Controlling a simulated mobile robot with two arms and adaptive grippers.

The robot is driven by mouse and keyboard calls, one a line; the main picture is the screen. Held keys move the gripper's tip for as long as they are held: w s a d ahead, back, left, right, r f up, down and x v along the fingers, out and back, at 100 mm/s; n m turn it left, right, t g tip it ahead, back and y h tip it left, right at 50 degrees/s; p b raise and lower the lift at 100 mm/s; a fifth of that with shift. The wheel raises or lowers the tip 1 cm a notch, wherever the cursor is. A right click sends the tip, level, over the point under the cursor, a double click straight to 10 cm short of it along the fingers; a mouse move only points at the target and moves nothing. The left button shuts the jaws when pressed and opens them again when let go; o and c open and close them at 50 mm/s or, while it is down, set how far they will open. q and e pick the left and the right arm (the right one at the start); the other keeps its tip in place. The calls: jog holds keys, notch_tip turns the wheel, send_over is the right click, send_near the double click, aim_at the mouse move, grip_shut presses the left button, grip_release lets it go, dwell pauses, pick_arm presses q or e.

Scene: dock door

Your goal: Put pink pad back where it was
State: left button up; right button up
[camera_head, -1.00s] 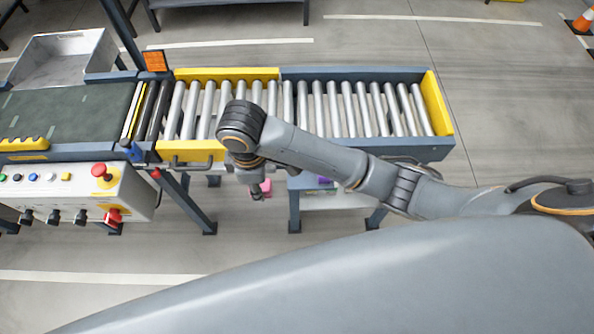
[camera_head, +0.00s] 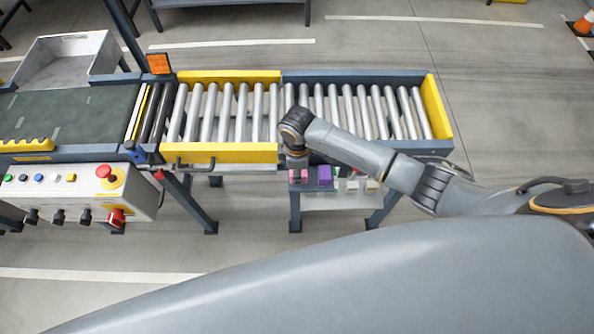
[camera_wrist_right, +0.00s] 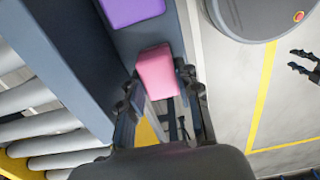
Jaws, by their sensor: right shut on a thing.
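The pink pad (camera_wrist_right: 158,72) is between the fingers of my right gripper (camera_wrist_right: 163,98), which is shut on it. In the head view the pink pad (camera_head: 304,174) shows only in part, below my right wrist. It is at the left end of a small blue-grey stand (camera_head: 295,208), just left of a purple block (camera_head: 325,175). The purple block also shows in the right wrist view (camera_wrist_right: 132,10), with a gap to the pad. I cannot tell whether the pad touches the stand top. My left gripper (camera_wrist_right: 293,60) shows at the right wrist view's edge, fingers apart and empty.
A roller conveyor (camera_head: 355,75) with yellow side guards runs just behind the stand. Small pale items (camera_head: 353,186) sit right of the purple block. A control box (camera_head: 75,192) with buttons stands at the left. The floor in front is open.

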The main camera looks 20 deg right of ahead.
jog(key=shift+f, duration=0.35)
jog(key=shift+f, duration=0.1)
jog(key=o, duration=0.7)
jog(key=shift+o, duration=0.2)
notch_tip(320, 180, up, 12)
